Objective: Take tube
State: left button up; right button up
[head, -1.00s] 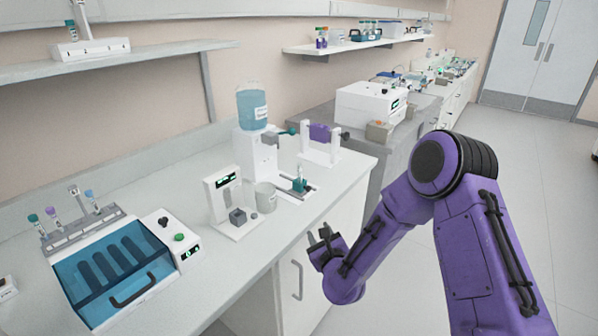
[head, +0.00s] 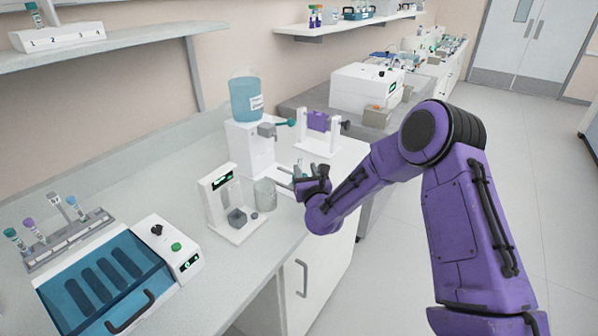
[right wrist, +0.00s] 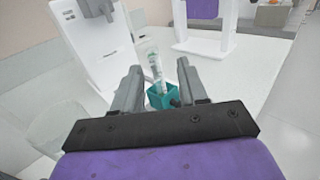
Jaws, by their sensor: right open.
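Several other tubes with coloured caps stand in a grey rack (head: 65,240) at the left. My left gripper is not in view.
A clear beaker (head: 265,195) and a white device with a green display (head: 222,200) stand just left of my right gripper. A white stand with a purple block (head: 318,121) is behind it. A blue-lidded machine (head: 100,285) sits at front left.

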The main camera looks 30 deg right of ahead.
aim_at(300, 166)
jog(key=x, duration=0.3)
jog(key=f+x, duration=0.1)
jog(key=x, duration=0.1)
jog(key=shift+a+b, duration=0.3)
jog(key=shift+w+r, duration=0.15)
jog(key=shift+w, duration=0.05)
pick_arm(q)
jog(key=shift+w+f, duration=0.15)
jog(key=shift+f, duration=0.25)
pick_arm(e)
jog(key=shift+s+r, duration=0.1)
jog(key=shift+s, duration=0.05)
jog(key=c, duration=0.7)
